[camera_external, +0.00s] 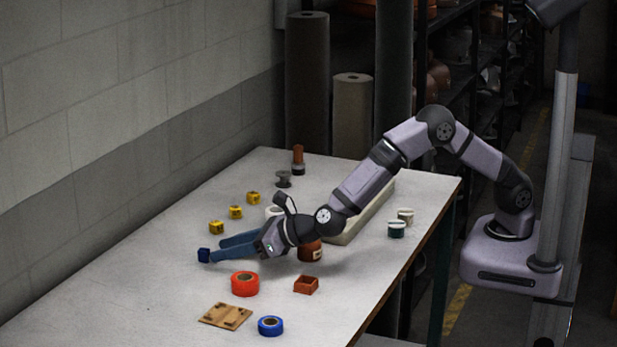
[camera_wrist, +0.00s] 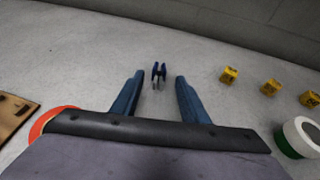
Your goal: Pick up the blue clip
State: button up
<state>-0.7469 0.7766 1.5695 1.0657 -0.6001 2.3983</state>
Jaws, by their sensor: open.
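The blue clip (camera_wrist: 158,71) stands on the white table just ahead of my gripper (camera_wrist: 157,80), between the lines of its two fingers in the wrist view. My gripper is open, with two long blue fingers spread apart and nothing between them. In the external view the dark blue clip (camera_external: 204,255) sits at the left end of my gripper's (camera_external: 220,249) fingers, close to the tips. From these views I cannot tell whether a finger touches it.
Several yellow cubes (camera_external: 235,212) lie beyond my gripper. A red tape roll (camera_external: 245,284), a blue tape roll (camera_external: 270,326), a wooden board (camera_external: 225,316) and a small orange-brown box (camera_external: 306,285) lie on the near side. The table's left part is clear.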

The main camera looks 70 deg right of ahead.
aim_at(203, 254)
jog(key=shift+p+x, duration=0.5)
jog(key=shift+x, duration=1.25)
jog(key=shift+f, duration=0.15)
grip_shut()
